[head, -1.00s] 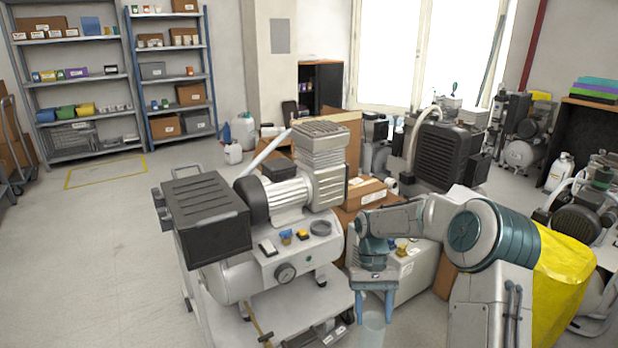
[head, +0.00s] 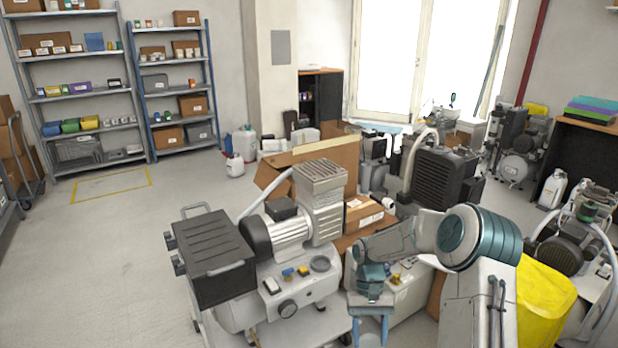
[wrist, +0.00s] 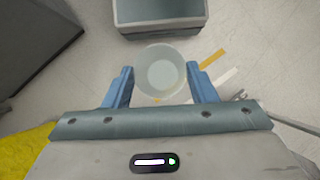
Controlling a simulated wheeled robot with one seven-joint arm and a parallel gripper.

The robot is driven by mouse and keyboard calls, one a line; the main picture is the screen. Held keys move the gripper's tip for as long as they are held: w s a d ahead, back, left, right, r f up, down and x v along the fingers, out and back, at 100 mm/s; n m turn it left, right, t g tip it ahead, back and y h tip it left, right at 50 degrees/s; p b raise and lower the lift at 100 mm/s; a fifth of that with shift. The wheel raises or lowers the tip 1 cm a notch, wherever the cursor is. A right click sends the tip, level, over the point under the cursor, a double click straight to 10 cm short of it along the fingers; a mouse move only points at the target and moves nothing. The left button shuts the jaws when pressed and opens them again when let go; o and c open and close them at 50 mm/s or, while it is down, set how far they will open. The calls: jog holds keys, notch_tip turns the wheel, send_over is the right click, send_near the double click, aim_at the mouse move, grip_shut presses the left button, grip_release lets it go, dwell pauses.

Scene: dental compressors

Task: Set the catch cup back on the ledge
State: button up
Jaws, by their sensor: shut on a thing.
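The catch cup (wrist: 162,74) is a pale, translucent round cup, seen from above in the wrist view. It sits between the two blue fingers of my gripper (wrist: 160,80), which is shut on it. In the head view my gripper (head: 370,328) points down at the bottom edge, right of the big compressor (head: 290,285). The cup (head: 370,341) is mostly cut off there by the frame edge. In the wrist view the cup is over the floor, short of a grey box-like thing (wrist: 160,14). I cannot tell which surface is the ledge.
The compressor's black box (head: 212,255) and a brown carton (head: 364,215) stand near my arm. A pale cabinet (head: 408,292) is just behind my gripper. A yellow cover (head: 545,305) lies to the right. Open floor (head: 100,260) stretches to the left.

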jog(key=shift+s+r+p, duration=0.15)
jog(key=shift+r+p, duration=0.7)
jog(key=shift+p, duration=0.15)
jog(key=shift+s+r+p, duration=0.15)
jog(key=shift+r+p, duration=0.65)
jog(key=shift+p, duration=0.15)
jog(key=shift+f, duration=0.1)
